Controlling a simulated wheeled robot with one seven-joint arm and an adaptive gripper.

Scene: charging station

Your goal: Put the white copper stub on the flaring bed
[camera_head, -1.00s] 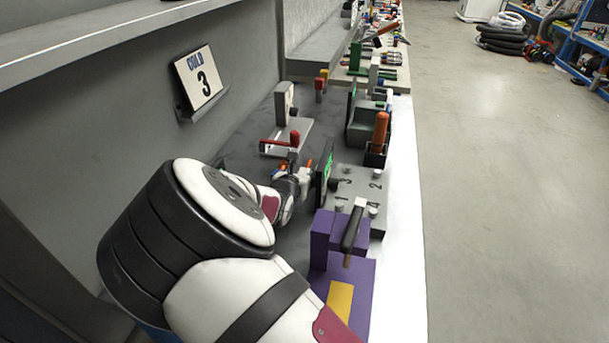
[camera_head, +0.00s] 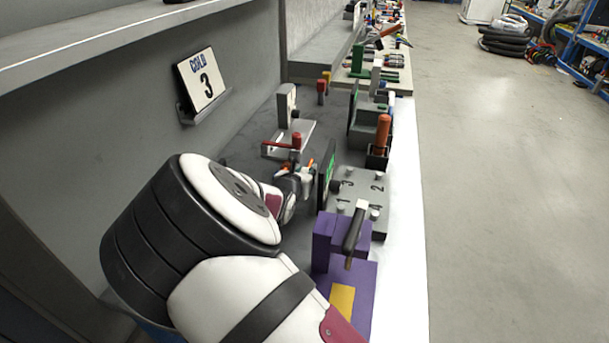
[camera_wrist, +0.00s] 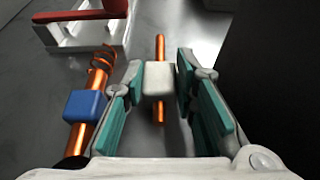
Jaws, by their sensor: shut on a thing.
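The white copper stub (camera_wrist: 158,80) is a copper rod through a white block. In the wrist view it is between the fingers of my gripper (camera_wrist: 159,78), which is shut on the block; the rod sticks out both ways along the fingers. In the head view my gripper (camera_head: 304,176) is beyond my arm, low over the bench, and the stub is too small to make out. A pale grey fixture with a red handle (camera_head: 296,141) stands just beyond it and shows at top left in the wrist view (camera_wrist: 84,38). I cannot tell whether this is the flaring bed.
A second copper piece with a blue block (camera_wrist: 86,105) is left of my gripper in the wrist view. A dark upright panel (camera_head: 325,175) and a grey numbered plate (camera_head: 362,186) are to the right. A purple fixture (camera_head: 325,240) is nearer. Dark bench surface shows left of the fixtures.

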